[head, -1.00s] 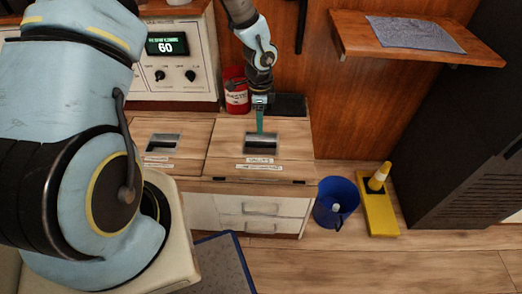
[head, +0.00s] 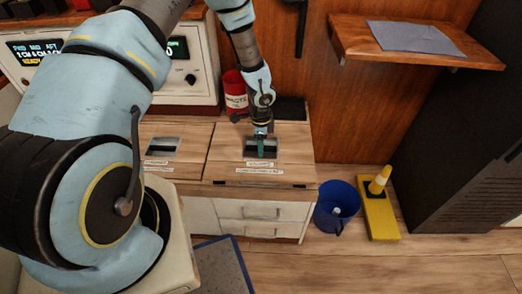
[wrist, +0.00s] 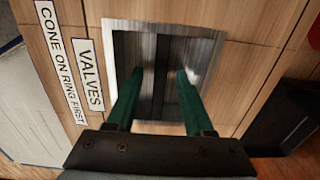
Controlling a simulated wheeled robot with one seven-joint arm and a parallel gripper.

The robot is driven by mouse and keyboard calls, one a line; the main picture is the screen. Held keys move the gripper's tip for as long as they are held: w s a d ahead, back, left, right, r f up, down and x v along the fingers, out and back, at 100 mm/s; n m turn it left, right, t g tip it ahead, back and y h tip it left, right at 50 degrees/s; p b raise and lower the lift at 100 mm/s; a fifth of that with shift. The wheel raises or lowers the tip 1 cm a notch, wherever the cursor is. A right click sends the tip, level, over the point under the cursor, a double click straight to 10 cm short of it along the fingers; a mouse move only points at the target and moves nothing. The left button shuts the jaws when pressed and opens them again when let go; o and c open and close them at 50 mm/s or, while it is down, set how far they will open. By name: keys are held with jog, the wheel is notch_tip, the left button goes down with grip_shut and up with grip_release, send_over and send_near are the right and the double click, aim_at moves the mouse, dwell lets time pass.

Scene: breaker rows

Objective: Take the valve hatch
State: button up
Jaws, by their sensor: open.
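The valve hatch (head: 229,150) is a wooden lid on top of the low cabinet, with a recessed metal pull in it. In the wrist view its "VALVES" label (wrist: 89,75) lies beside the pull recess (wrist: 206,47). A dark upright bar (wrist: 162,67) shows inside the recess. My gripper (wrist: 157,85) is open, its two green fingers pointing into the recess on either side of the bar. In the head view my gripper (head: 262,148) is straight over the recess and hides part of it. Whether the fingers touch the bar is unclear. The hatch lies flat and closed.
A second hatch (head: 163,149) lies to the left. A red canister (head: 235,93) and a black box (head: 291,107) stand behind. A blue bucket (head: 336,203) and a yellow stand with a cone (head: 380,213) are on the floor at right. A label reads "CONE ON RING FIRST" (wrist: 62,62).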

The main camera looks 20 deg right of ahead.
jog(key=shift+c, duration=0.3)
grip_shut()
jog(key=shift+w+r, duration=0.1)
jog(key=shift+r, duration=0.05)
dwell(0.9)
